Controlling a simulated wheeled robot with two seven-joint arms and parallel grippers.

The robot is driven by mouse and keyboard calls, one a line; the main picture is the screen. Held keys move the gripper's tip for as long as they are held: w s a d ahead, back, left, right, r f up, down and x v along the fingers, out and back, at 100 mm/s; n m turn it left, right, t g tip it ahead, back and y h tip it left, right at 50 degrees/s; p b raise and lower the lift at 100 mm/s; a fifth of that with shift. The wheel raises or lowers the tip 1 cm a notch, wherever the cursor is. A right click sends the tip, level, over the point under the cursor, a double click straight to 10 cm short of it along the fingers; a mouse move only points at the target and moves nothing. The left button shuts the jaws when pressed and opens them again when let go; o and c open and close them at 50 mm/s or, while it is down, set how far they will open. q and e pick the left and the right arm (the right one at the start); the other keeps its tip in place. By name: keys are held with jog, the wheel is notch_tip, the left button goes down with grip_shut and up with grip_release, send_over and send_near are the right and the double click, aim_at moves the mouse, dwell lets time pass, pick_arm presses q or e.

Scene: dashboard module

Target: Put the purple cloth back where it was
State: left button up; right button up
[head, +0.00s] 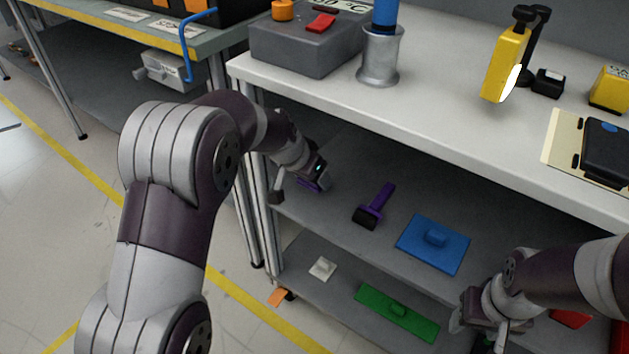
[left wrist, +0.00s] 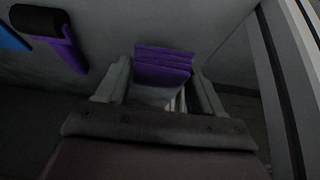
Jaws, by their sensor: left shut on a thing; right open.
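The purple cloth (left wrist: 163,66) shows in the left wrist view as a folded, layered stack between the two fingers of my left gripper (left wrist: 160,85). The gripper is shut on it. In the head view my left gripper (head: 311,180) is at the left end of the shelf under the white tabletop, and only a little of the purple cloth shows there. I cannot tell whether the cloth touches the shelf. My right gripper (head: 484,325) is open at the lower right, in front of the shelves.
On the same shelf lie a purple-handled tool with a black head (head: 375,206) and a blue block with a handle (head: 433,243). A green one (head: 397,312) and a small white one (head: 322,268) lie on the lower shelf. A table leg (head: 248,190) stands left of my left gripper.

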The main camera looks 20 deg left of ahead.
pick_arm(q)
jog(key=shift+w+d, duration=0.3)
jog(key=shift+w, duration=0.4)
notch_tip(320, 180, down, 4)
jog(key=b, duration=0.2)
jog(key=shift+r+b, duration=0.1)
jog(key=shift+b, duration=0.25)
jog(key=shift+r, duration=0.15)
